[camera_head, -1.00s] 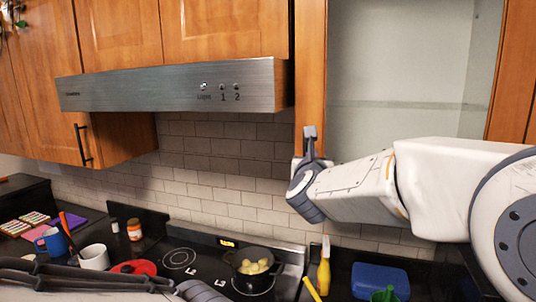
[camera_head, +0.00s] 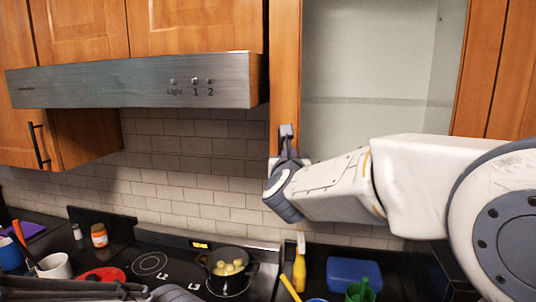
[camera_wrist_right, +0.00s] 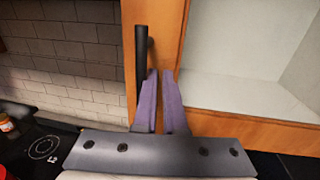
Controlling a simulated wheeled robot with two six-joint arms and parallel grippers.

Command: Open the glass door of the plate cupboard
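The plate cupboard (camera_head: 375,50) is at the upper right in the head view, its glass door seemingly closed. The door's wooden left stile (camera_head: 284,60) also shows in the wrist view (camera_wrist_right: 165,25). A black vertical bar handle (camera_wrist_right: 141,50) is on this stile. My right gripper (camera_head: 289,135) is at the stile's lower part and hides most of the handle in the head view. In the wrist view its two fingers (camera_wrist_right: 163,85) have a narrow gap showing wood; the handle overlaps the left finger's outer side, not clearly between them. Dark parts of my left arm cross the bottom left; its fingertips are not clear.
A steel range hood (camera_head: 140,80) is left of the cupboard. Below are a black pot (camera_head: 230,283) of yellow pieces, a yellow bottle (camera_head: 300,270), a blue box (camera_head: 355,272), a white mug (camera_head: 55,267) and an orange-labelled jar (camera_head: 99,236).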

